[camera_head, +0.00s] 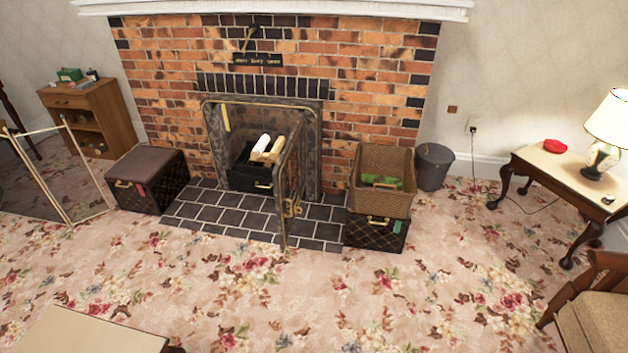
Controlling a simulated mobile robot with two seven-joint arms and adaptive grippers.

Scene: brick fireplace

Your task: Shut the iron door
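The iron door (292,188) of the brick fireplace (270,90) stands open. It is hinged at the right side of the fireplace opening and swings out over the dark tiled hearth (215,212). A brass-coloured latch or handle shows on its free edge. Inside the opening a black grate (246,177) holds pale logs (267,149). Neither of my grippers is in view.
A dark trunk (148,178) stands left of the hearth. A wicker basket (382,183) on a dark case (375,233) stands right of the door, with a grey bucket (433,168) beyond. Floral carpet in front is clear; a pale tabletop (85,332) sits at lower left.

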